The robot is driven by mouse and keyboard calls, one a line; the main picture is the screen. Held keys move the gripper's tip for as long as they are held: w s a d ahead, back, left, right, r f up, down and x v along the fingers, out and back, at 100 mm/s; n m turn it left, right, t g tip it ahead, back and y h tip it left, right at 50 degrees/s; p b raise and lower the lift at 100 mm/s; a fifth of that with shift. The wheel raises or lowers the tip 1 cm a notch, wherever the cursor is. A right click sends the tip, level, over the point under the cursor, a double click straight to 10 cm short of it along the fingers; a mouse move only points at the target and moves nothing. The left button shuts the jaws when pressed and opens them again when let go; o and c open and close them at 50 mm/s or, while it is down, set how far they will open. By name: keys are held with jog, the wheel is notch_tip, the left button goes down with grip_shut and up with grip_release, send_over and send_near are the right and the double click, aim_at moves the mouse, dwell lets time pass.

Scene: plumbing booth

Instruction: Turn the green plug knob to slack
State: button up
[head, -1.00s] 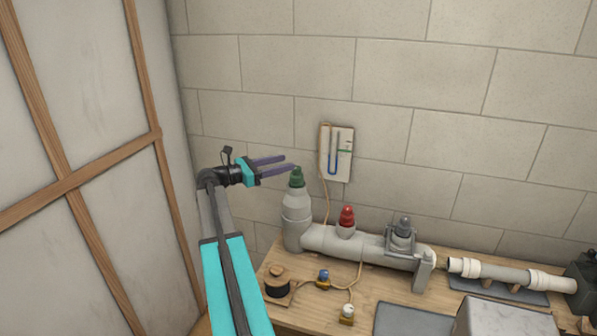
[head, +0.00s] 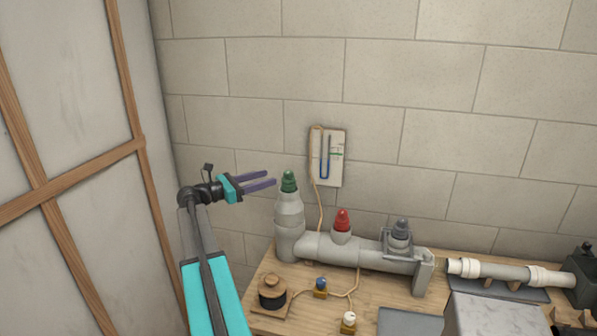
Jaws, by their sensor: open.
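The green plug knob (head: 289,181) sits on top of the upright grey pipe (head: 289,225) at the left end of the pipe assembly. My gripper (head: 274,181) is open and empty. Its two purple fingers point right, toward the knob, at about its height in the picture. The fingertips appear just left of the knob, with a small gap between them and it in this view. Depth between fingers and knob is hard to tell. Nothing hides the knob.
A red plug (head: 342,220) and a grey clamped plug (head: 401,232) stand along the horizontal pipe. A gauge board (head: 327,157) with a blue tube is on the block wall. Small valves, a black round part (head: 272,293) and a tube lie on the wooden bench. A wood-framed panel (head: 75,190) stands at left.

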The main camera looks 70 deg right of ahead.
aim_at(288, 174)
jog(key=p+x, duration=0.4)
jog(key=x, duration=0.9)
jog(key=shift+s+d, duration=0.25)
jog(key=shift+s, duration=0.1)
jog(key=shift+c, duration=0.5)
jog(key=c, duration=1)
jog(key=shift+o, duration=0.2)
